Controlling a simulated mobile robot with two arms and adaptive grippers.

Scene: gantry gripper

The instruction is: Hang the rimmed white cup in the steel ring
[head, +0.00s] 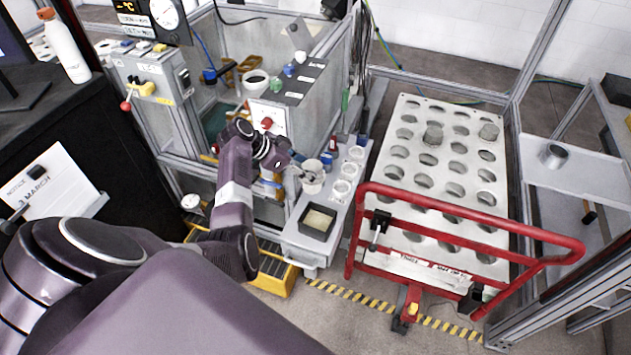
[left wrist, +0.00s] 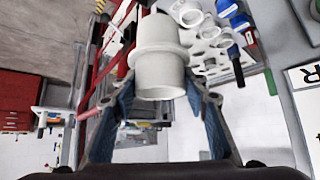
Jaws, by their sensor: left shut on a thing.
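The rimmed white cup (head: 312,183) is above the left edge of the narrow grey bench. In the left wrist view the white cup (left wrist: 160,75) shows a wide collar around its body. My left gripper (head: 297,168) is shut on the cup; in the left wrist view its blue-padded fingers (left wrist: 160,97) stand on either side of it. Several round white pieces (head: 342,188) sit in a row on the bench, right of the held cup. They also show in the left wrist view (left wrist: 187,14). I cannot make out for certain which thing is the steel ring. My right gripper is not in view.
A black square tray (head: 304,231) is at the near end of the grey bench (head: 292,246). A pale rack with many holes (head: 405,176) stands right of it, behind a red rail (head: 452,223). A grey machine (head: 312,98) is behind the gripper. A metal cup (head: 553,156) stands far right.

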